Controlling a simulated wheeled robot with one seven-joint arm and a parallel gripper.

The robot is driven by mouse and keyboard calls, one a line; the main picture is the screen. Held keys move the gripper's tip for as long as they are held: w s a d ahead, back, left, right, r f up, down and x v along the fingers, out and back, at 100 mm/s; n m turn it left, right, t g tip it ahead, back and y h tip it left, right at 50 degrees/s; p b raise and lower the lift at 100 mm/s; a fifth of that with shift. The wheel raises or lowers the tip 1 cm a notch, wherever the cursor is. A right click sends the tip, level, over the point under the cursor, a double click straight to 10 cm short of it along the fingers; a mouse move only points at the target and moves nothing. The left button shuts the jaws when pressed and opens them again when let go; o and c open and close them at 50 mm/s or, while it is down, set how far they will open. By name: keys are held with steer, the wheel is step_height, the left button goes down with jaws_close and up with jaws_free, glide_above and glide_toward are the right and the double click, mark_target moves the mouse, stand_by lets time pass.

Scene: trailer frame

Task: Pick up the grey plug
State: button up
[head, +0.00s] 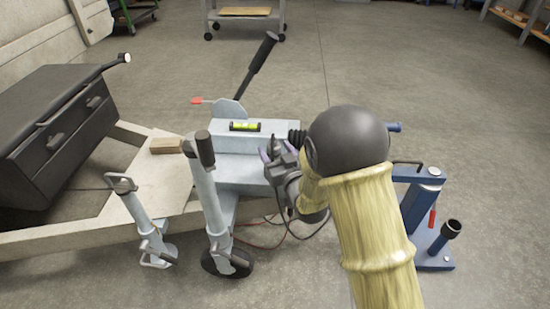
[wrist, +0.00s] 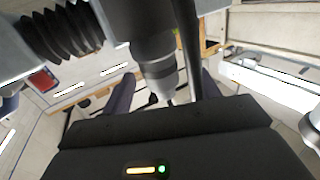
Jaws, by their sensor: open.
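The grey plug (wrist: 158,75) shows in the wrist view as a dark cylinder with a lighter grey ring, near the middle of the picture. My gripper (wrist: 167,78) is open, with one purple-grey finger on each side of the plug and visible gaps between. I cannot tell how deep the plug sits between the fingers. In the head view my gripper (head: 276,150) is beside the pale blue drawbar coupling, and the plug cannot be told apart clearly there.
A black ribbed bellows (wrist: 62,30) and a dark bar (wrist: 187,45) are close to the plug. The coupling (head: 240,172) carries a yellow-green level (head: 245,127). A jockey wheel (head: 227,262) stands left, a blue stand (head: 425,215) right. Thin cables (head: 262,245) hang below.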

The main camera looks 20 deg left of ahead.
steer(key=shift+x, duration=0.9)
steer(key=shift+s, duration=0.15)
steer(key=shift+r, duration=0.1)
jaws_close()
